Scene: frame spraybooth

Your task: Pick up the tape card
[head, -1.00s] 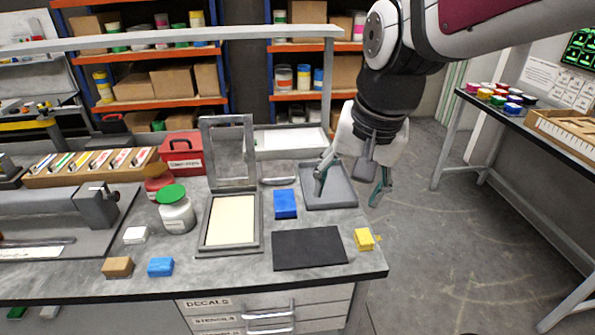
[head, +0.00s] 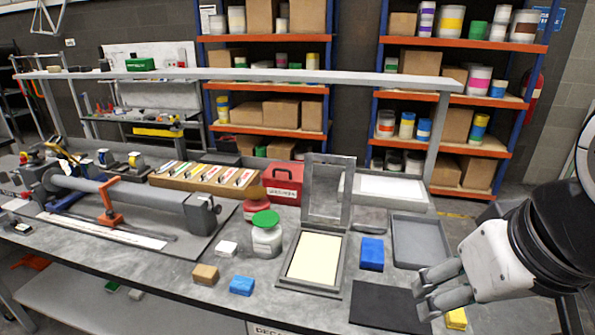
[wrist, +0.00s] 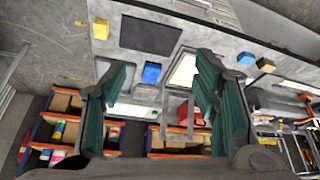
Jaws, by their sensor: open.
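No object is clearly labelled as the tape card. A small yellow block (head: 456,318) with a thin yellow tab beside it lies at the bench's right front corner, partly hidden by my gripper in the head view; it shows whole in the wrist view (wrist: 101,29). A wooden rack (head: 208,178) holds several white cards with coloured marks. My gripper (head: 428,297) is over the right front of the bench, near the yellow block and the dark mat. In the wrist view my gripper (wrist: 166,95) has its fingers wide apart with nothing between them.
The dark mat (head: 388,306), a blue block (head: 372,254), a grey tray (head: 420,241) and a hinged frame (head: 316,262) crowd the bench's right half. A green-lidded jar (head: 267,238) stands left of the frame. A grey rail (head: 300,76) crosses above the bench.

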